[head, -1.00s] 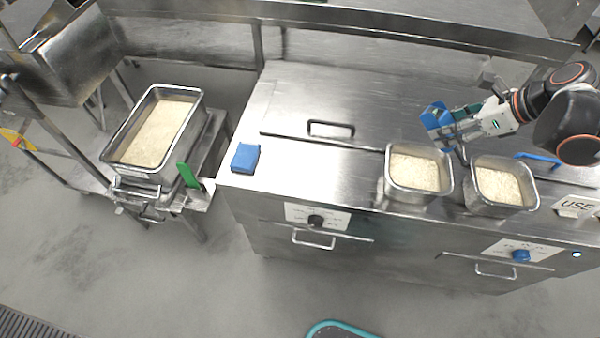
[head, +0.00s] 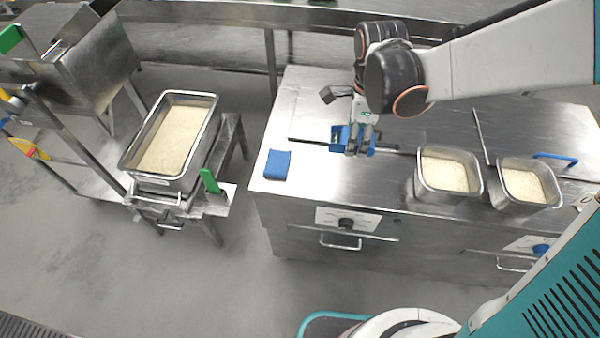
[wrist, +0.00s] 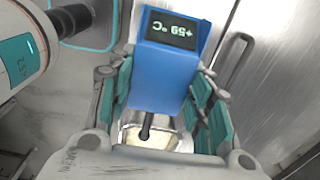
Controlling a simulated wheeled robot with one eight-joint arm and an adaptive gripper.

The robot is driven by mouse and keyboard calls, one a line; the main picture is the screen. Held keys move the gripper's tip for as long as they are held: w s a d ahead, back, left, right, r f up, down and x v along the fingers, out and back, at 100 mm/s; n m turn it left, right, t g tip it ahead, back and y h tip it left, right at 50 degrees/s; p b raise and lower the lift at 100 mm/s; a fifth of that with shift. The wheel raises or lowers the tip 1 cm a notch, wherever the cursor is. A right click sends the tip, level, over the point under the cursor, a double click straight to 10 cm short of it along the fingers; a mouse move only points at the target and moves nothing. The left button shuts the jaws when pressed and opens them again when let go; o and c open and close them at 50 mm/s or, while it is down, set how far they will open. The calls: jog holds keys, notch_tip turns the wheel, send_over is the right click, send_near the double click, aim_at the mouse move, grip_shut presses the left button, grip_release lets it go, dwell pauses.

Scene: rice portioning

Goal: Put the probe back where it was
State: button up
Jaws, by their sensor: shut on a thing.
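The probe (wrist: 160,75) has a blue body with a dark display reading +59 °C and a short dark stem. My gripper (wrist: 162,90) is shut on its body, with a finger on each side, in the wrist view. In the head view my gripper (head: 353,140) is over the counter near its lid handle, left of the two rice pans. Blue parts show between and beside its fingers there. A blue block (head: 277,164) lies on the counter's left front corner, left of my gripper and apart from it.
Two square pans of rice, left (head: 447,174) and right (head: 526,186), stand at the counter's right. A larger rice pan (head: 130,160) is on a stand across a floor gap to the left. A green handle (head: 210,181) stands beside it. Counter between block and pans is mostly clear.

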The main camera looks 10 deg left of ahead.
aim_at(346, 183)
notch_tip(346, 183, down, 17)
jog(key=b, duration=1.1)
jog(key=shift+w+f, duration=0.15)
jog(key=shift+f, duration=0.05)
jog(key=shift+f+b, duration=0.2)
jog(key=shift+b, duration=0.15)
jog(key=o, duration=1.1)
jog(key=shift+c, duration=0.2)
jog(key=shift+r, duration=0.15)
notch_tip(346, 183, up, 12)
jog(key=p, duration=0.4)
